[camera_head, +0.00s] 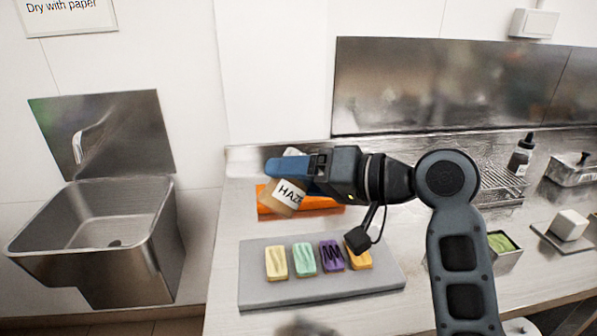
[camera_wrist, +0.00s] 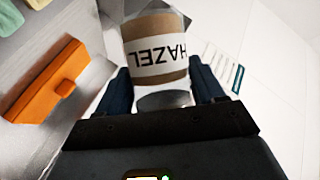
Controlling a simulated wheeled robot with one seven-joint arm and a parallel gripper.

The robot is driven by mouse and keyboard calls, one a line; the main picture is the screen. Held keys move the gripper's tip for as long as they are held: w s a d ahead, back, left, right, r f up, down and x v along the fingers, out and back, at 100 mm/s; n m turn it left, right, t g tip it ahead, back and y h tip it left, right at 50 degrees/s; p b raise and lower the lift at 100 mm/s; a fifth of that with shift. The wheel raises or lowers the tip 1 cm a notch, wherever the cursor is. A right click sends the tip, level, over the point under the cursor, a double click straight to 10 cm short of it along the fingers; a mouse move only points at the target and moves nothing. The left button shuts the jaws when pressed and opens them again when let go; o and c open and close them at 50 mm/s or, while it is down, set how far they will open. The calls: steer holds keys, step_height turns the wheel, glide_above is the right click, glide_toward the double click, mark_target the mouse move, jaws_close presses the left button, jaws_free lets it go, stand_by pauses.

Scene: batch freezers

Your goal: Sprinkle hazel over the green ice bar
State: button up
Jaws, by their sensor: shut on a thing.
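My gripper (camera_head: 300,176) is shut on the hazel jar (camera_head: 285,196), which has a white label and brown contents. In the wrist view the jar (camera_wrist: 157,52) sits between my two fingers (camera_wrist: 160,92), its label reading HAZEL upside down. I hold it tilted above the counter, behind the grey board. The green ice bar (camera_head: 304,258) lies on the grey board (camera_head: 258,293), second from the left. A yellow bar (camera_head: 276,263) lies left of it, and a purple bar with dark stripes (camera_head: 332,255) lies right of it. An orange bar (camera_head: 359,260) is at the right end, partly hidden by my arm.
An orange object (camera_head: 318,204) lies on the counter behind the board; it also shows in the wrist view (camera_wrist: 42,92). A sink (camera_head: 100,235) is at left. At right are a dark-capped bottle (camera_head: 521,157), a green-filled tray (camera_head: 502,243) and a white block (camera_head: 570,225).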

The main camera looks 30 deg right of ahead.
steer(key=f+m+b, duration=0.1)
steer(key=f+m+y+b, duration=0.1)
steer(key=f, duration=0.1)
steer(key=f+m+b, duration=0.1)
steer(key=b, duration=0.1)
steer(key=shift+s+a+f+t+y, duration=0.15)
steer(key=shift+a+f+t+y, duration=0.15)
steer(key=shift+f+y, duration=0.1)
step_height(320, 180, down, 6)
steer(key=m+t+y+b, duration=0.2)
steer(key=m+b, duration=0.2)
steer(key=m, duration=0.6)
steer(key=shift+f+t, duration=0.15)
steer(key=shift+t, duration=0.25)
steer(key=shift+d+r, duration=0.15)
steer(key=shift+r, duration=0.05)
